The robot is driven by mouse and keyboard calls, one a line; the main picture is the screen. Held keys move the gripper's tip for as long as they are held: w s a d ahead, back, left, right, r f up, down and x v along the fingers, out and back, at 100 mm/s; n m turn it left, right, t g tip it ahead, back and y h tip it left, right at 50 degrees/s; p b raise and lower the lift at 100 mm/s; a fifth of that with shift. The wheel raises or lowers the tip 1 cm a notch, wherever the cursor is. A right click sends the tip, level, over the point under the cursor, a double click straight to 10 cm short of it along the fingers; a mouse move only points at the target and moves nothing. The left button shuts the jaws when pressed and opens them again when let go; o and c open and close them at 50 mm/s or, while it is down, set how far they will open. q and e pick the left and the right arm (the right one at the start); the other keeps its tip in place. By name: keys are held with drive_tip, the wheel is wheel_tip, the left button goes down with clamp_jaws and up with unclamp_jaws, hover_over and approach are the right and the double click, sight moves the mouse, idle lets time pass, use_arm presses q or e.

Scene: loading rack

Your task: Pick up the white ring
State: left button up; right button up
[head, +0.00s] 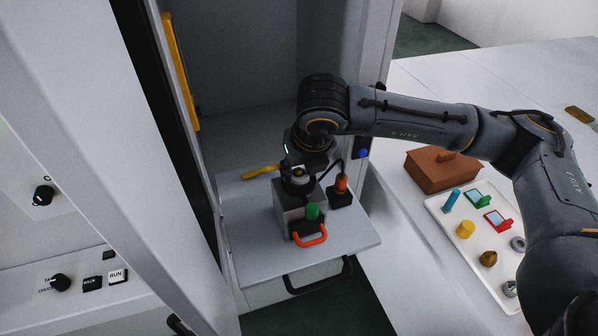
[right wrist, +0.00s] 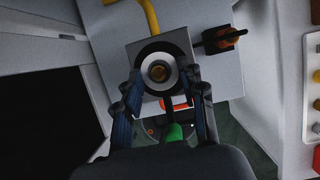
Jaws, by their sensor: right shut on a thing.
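The white ring (right wrist: 158,87) is in the right wrist view, with a round brass-coloured part visible through its middle and a dark round rim about it. It is above the top of a grey block (head: 288,222); whether it touches the block is unclear. My right gripper (right wrist: 162,76) is shut on the ring, one finger on each side. In the head view my right gripper (head: 298,172) points down at the block top, and the arm hides part of the ring. My left gripper is not in view.
The block, with a green knob (head: 312,211) and orange handle (head: 311,239), stands on a grey shelf (head: 250,235) inside an open cabinet. An orange-topped part (head: 341,185) is beside it. At right are a brown box (head: 440,172) and a white tray (head: 437,207) of small parts.

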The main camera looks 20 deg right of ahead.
drive_tip(key=shift+r+b, duration=0.6)
drive_tip(key=shift+b, duration=0.25)
drive_tip(key=s+a+r+b, duration=0.2)
drive_tip(key=s+r+b, duration=0.2)
drive_tip(key=s+r, duration=0.9)
drive_tip(key=shift+a+v, duration=0.3)
drive_tip(key=shift+v, duration=1.15)
drive_tip(key=shift+w, duration=0.15)
